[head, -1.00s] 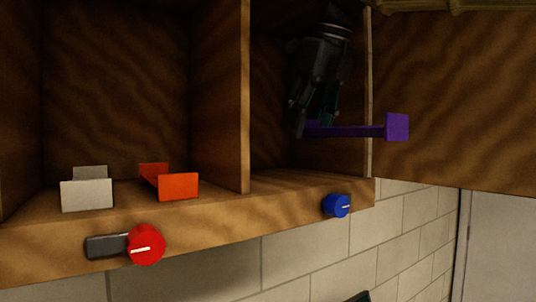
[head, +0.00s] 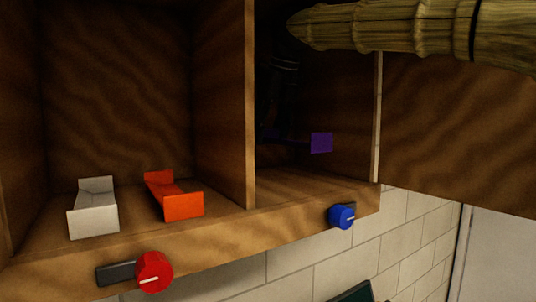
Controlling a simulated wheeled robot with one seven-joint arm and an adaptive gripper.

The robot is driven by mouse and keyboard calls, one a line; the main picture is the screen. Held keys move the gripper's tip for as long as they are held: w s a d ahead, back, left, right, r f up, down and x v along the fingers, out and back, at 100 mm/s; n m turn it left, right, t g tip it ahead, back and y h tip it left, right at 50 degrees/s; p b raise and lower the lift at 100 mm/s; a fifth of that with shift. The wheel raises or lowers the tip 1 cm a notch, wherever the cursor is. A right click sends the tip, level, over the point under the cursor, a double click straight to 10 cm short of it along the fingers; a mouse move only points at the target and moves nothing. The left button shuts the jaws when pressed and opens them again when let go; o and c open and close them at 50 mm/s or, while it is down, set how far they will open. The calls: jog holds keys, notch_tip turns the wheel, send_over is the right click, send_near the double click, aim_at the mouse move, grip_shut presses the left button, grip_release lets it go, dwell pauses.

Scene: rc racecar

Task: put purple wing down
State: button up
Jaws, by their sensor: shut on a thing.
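The purple wing (head: 321,142) is inside the right compartment of the wooden shelf, above its floor. Its square purple end plate shows clearly and the rest is dark. My gripper (head: 275,135) is in deep shadow in the same compartment, at the left end of the wing, and is shut on it. The fingertips are hard to make out. I cannot tell whether the wing touches the compartment floor.
A white wing (head: 93,210) and an orange wing (head: 175,197) sit in the left compartment, past the upright divider (head: 250,110). A red knob (head: 154,272) and a blue knob (head: 342,217) are on the front edge. A ribbed tan shape (head: 400,28) crosses the upper right.

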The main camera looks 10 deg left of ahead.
aim_at(270, 138)
jog(key=shift+s+a+f, duration=0.15)
jog(key=shift+s+f, duration=0.05)
jog(key=shift+f, duration=0.45)
jog(key=shift+w+f+p, duration=0.2)
jog(key=shift+f+p, duration=0.2)
jog(key=shift+f, duration=0.6)
jog(key=shift+s+f+p, duration=0.2)
jog(key=shift+f+p, duration=0.4)
jog(key=shift+f, duration=0.45)
jog(key=shift+w+f+p, duration=0.3)
jog(key=shift+f+p, duration=0.25)
jog(key=shift+f, duration=0.2)
jog(key=shift+a+f, duration=0.1)
jog(key=shift+f, duration=0.1)
jog(key=o, duration=0.9)
jog(key=shift+o, duration=0.2)
